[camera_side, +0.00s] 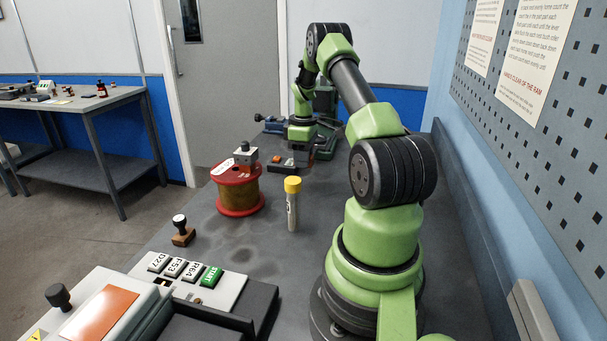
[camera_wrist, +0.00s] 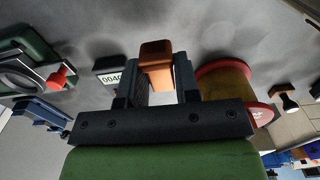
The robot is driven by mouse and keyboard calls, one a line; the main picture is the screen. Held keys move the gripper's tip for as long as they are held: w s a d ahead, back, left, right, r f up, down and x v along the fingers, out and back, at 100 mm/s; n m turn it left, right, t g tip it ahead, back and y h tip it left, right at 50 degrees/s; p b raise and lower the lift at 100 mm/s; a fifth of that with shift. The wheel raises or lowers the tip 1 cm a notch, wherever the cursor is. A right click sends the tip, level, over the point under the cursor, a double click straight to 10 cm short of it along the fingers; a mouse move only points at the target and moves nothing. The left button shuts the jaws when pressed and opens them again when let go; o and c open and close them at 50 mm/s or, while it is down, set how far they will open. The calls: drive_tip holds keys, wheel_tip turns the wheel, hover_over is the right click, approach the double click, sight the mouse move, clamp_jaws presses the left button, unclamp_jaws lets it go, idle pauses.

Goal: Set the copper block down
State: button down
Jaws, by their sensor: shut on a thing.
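The copper block (camera_wrist: 157,62) is a small orange-brown block that shows in the wrist view, between the two dark fingers of my gripper (camera_wrist: 162,78). My gripper is shut on it, and its far end sticks out past the fingertips. Grey bench top shows beyond the block. I cannot tell whether the block touches the bench. In the side view my gripper is low over the far part of the bench, behind the spool, and its grip on the block is hard to make out there.
A red-flanged spool (camera_side: 239,193) stands close by, with a grey knobbed piece (camera_side: 246,153) on top. A black counter (camera_wrist: 108,78) sits on the block's other side. A yellow-capped tube (camera_side: 292,209) and a stamp (camera_side: 182,236) stand nearer. Bare bench lies between them.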

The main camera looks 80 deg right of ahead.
wheel_tip(320, 180, up, 14)
drive_tip(key=n, duration=1.8)
hover_over(221, 255)
wheel_tip(221, 255, down, 16)
drive_tip(key=shift+s+a+f, duration=0.1)
drive_tip(key=shift+f, duration=2.6)
drive_tip(key=c, duration=0.8)
unclamp_jaws()
drive_tip(key=shift+f, duration=0.1)
drive_tip(key=shift+c, duration=0.2)
